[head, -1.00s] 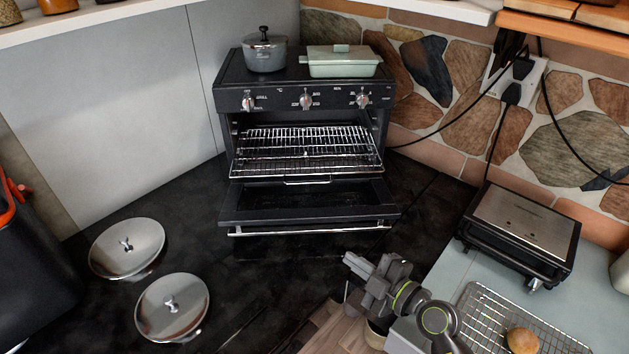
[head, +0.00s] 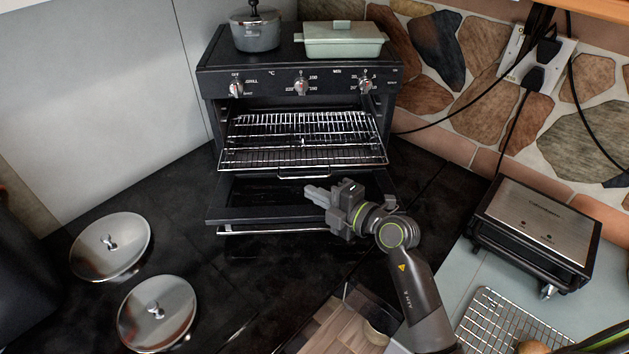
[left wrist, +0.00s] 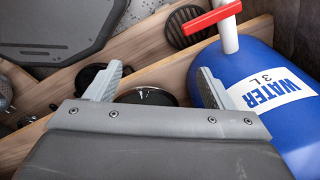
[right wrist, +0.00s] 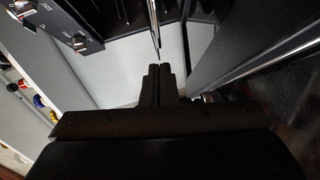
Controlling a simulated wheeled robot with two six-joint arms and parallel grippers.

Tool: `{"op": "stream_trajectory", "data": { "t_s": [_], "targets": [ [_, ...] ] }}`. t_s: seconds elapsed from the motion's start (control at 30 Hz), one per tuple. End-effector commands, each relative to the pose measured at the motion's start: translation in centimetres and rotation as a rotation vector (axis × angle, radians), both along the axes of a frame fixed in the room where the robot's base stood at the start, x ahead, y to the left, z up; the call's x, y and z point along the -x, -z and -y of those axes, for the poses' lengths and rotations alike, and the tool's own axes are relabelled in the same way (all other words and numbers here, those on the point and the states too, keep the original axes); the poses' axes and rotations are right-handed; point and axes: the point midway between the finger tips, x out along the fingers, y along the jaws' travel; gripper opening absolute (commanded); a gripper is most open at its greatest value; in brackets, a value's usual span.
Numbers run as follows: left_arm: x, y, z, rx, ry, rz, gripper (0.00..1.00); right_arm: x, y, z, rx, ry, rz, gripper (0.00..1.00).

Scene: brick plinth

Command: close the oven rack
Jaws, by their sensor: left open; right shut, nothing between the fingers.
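The black oven (head: 300,82) stands at the back with its door (head: 262,213) folded down. The wire rack (head: 250,155) sticks out of the oven over the door and has a small loop at its front edge. My right gripper (head: 310,192) is shut and empty, just in front of and below the rack's front edge, over the open door. In the right wrist view the shut fingertips (right wrist: 160,68) point at a thin metal bar, probably the rack; whether they touch is unclear. My left gripper (left wrist: 156,84) is open and empty, away from the oven, and out of the head view.
A grey pot (head: 255,32) and a green dish (head: 342,42) stand on the oven. Two metal lids (head: 110,246) lie on the dark counter at left. A grill (head: 535,228) stands at right. A blue water container (left wrist: 262,95) is beside my left gripper.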

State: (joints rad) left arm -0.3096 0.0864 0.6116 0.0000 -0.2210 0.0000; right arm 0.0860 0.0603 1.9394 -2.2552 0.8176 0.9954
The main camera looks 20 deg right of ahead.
Motion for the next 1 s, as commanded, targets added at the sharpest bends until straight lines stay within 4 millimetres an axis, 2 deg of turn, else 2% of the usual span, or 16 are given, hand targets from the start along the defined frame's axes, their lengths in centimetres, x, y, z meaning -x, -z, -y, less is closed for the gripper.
{"op": "stream_trajectory", "data": {
  "t_s": [0.1,0.2,0.43,0.87,1.0],
  "targets": [
    [-1.7,-0.3,0.4,0.005,0.003,0.025,0.76,-1.7,0.3,0.1,0.002,-0.001,-0.002,0.0],
    [-2.3,-0.4,0.6,0.007,0.004,0.035,0.76,-2.7,0.6,0.3,0.001,0.0,0.0,0.0],
    [-1.8,-0.4,0.8,0.009,0.001,0.027,0.76,-3.9,0.9,0.6,0.0,0.0,0.0,0.0],
    [-1.1,-0.4,0.7,0.008,0.0,0.017,0.76,-4.2,0.9,0.6,0.0,0.0,0.0,0.0],
    [-1.1,-0.6,0.6,0.007,0.0,0.017,0.76,-5.2,0.8,0.8,0.001,0.001,0.001,0.0]
  ]
}}
